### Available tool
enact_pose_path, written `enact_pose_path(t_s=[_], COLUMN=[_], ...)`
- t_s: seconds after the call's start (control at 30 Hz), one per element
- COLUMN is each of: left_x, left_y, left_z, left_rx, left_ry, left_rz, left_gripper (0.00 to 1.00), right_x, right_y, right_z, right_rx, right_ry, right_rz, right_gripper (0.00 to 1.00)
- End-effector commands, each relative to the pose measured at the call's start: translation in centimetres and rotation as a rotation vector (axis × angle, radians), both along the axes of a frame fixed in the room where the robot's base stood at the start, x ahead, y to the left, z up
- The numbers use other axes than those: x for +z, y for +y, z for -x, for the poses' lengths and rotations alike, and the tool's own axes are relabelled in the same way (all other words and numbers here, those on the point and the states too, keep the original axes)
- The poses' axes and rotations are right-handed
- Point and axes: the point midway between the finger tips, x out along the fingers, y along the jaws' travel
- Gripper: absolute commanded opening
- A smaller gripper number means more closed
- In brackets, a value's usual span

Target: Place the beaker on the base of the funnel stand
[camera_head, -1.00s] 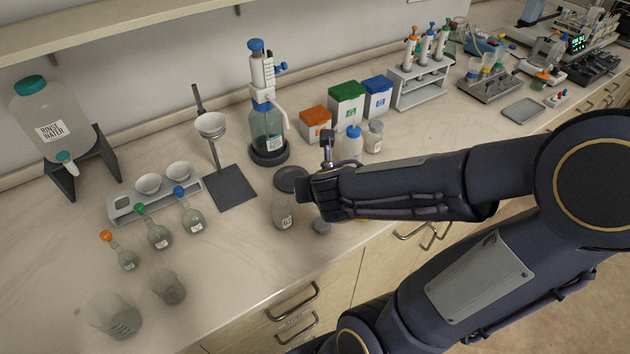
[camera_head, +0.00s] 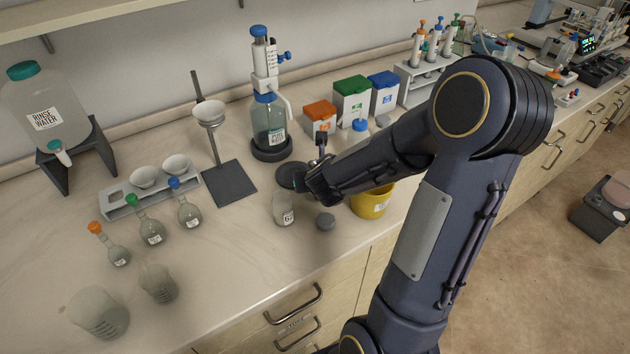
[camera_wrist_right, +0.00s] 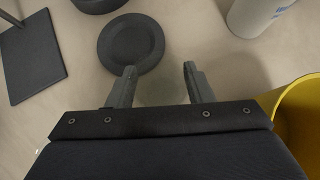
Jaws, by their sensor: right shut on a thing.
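A small clear glass beaker (camera_head: 283,210) with a white label is in the head view, in front of a dark round disc. It appears to be upright on the counter. My right gripper (camera_head: 302,200) reaches it from the right and is shut on it. In the right wrist view the two fingertips of my right gripper (camera_wrist_right: 160,82) are apart, with only a faint see-through shape between them. The funnel stand has a flat dark base (camera_head: 230,186), left of the beaker and bare, and a rod holding a white funnel (camera_head: 208,112). My left gripper is not in view.
The dark disc (camera_head: 292,175) and dispenser bottle (camera_head: 268,125) stand behind the beaker. Flasks (camera_head: 188,215) and glass beakers (camera_head: 158,285) are left. Counter between the beaker and stand base is clear.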

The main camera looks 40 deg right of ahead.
Motion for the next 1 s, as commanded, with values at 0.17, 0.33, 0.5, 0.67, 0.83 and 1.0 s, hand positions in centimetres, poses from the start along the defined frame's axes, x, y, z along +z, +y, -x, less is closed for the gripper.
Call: enact_pose_path(t_s=[0.17, 0.33, 0.5, 0.67, 0.83, 1.0], left_x=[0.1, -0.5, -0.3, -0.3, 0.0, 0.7], left_y=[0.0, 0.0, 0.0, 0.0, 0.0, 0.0], left_z=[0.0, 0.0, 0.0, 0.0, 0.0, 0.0], left_rx=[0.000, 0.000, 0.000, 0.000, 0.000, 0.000], left_ry=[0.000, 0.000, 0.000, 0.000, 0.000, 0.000], left_rz=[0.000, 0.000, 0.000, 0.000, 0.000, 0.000], left_gripper=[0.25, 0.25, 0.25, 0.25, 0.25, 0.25], right_x=[0.1, -0.4, -0.2, -0.2, 0.1, 1.6], right_y=[0.0, 0.0, 0.0, 0.0, 0.0, 0.6], right_z=[0.0, 0.0, 0.0, 0.0, 0.0, 1.1], right_rx=[0.000, 0.000, 0.000, 0.000, 0.000, 0.000], right_ry=[0.000, 0.000, 0.001, 0.001, 0.001, -0.003], right_rz=[0.000, 0.000, 0.000, 0.000, 0.000, 0.000], right_gripper=[0.20, 0.20, 0.68, 0.68, 0.68, 0.68])
